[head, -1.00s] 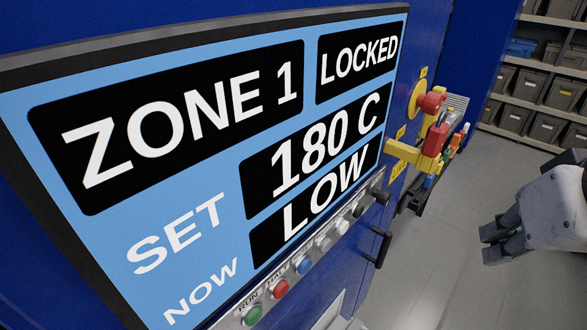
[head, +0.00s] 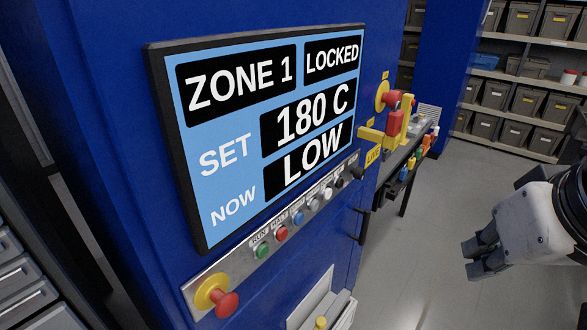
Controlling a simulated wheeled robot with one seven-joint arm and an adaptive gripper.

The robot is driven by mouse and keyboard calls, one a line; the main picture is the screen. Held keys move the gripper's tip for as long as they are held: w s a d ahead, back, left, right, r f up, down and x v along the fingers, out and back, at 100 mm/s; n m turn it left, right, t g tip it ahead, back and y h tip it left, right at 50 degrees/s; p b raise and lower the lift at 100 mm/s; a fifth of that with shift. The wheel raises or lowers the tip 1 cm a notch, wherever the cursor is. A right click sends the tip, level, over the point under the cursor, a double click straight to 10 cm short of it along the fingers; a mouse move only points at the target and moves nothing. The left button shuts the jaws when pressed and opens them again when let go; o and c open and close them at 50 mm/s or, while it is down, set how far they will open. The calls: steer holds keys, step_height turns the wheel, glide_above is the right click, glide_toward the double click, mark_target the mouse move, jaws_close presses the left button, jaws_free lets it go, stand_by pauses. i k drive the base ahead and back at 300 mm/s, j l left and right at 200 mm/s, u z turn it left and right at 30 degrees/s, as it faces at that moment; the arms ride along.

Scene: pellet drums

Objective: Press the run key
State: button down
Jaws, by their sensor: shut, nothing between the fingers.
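The run key is a green round button (head: 262,251) under the label RUN, at the left end of the key row on the grey strip below the screen. A red button (head: 281,233) labelled HALT sits to its right. The screen (head: 230,160) reads ZONE 1, LOCKED, SET 180 C, NOW LOW. My gripper (head: 470,260) is at the right of the head view, shut and empty. It is well apart from the panel, over the grey floor, and touches nothing.
A red knob on a yellow base (head: 214,297) sticks out at the strip's lower left. A yellow bracket with red parts (head: 394,122) juts from the cabinet's right edge. A shelf of bins (head: 510,95) stands behind. Grey floor (head: 420,235) lies open between cabinet and gripper.

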mark_target(262, 252)
steer(key=u, duration=2.4)
steer(key=k+l, duration=0.3)
steer(key=k, duration=0.15)
steer(key=k+l, duration=0.65)
steer(key=k, duration=0.25)
